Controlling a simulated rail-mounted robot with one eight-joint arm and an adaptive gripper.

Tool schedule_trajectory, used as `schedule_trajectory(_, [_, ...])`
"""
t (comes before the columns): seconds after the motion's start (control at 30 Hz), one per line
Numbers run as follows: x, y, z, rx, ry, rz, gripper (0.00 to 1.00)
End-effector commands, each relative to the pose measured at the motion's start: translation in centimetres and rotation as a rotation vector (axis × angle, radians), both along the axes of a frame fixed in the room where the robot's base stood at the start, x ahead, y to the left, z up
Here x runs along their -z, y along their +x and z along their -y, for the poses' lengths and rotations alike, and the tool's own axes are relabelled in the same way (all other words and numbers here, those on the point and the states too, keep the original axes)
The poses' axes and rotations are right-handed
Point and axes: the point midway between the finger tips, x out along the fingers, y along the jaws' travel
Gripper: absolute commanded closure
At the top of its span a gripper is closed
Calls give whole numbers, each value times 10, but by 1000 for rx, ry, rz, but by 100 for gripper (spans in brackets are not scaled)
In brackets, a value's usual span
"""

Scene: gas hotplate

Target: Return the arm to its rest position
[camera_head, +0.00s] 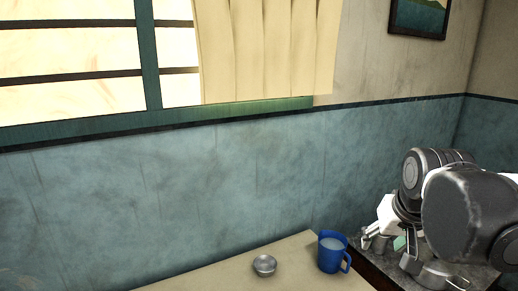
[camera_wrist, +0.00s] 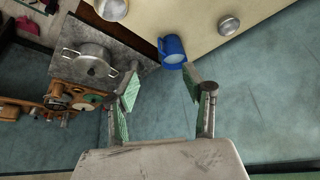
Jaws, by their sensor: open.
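My gripper (camera_head: 393,252) is at the right of the head view, above a dark grey counter. In the wrist view its two fingers with green pads (camera_wrist: 161,76) are spread apart with nothing between them. The gripper is open and empty. My arm reaches in from the right edge of the head view and hides part of the counter.
A blue mug (camera_head: 331,255) and a small metal bowl (camera_head: 264,265) stand on a cream table (camera_head: 225,281). A lidded metal pot (camera_wrist: 90,62) stands on the grey counter (camera_wrist: 133,45). A wall with a curtained window (camera_head: 265,50) is behind.

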Motion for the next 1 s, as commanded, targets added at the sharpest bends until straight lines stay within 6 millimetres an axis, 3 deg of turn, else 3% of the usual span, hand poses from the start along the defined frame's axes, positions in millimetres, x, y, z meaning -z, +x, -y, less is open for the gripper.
schedule_trajectory(0.2, [21,-50,-34,-82,-14,71,55])
schedule_trajectory(0.4, [43,-83,-54,-138,-22,125,55])
schedule_trajectory(0.6, [53,-96,-61,-164,-26,150,55])
schedule_trajectory(1.0, [54,-97,-62,-166,-26,152,55])
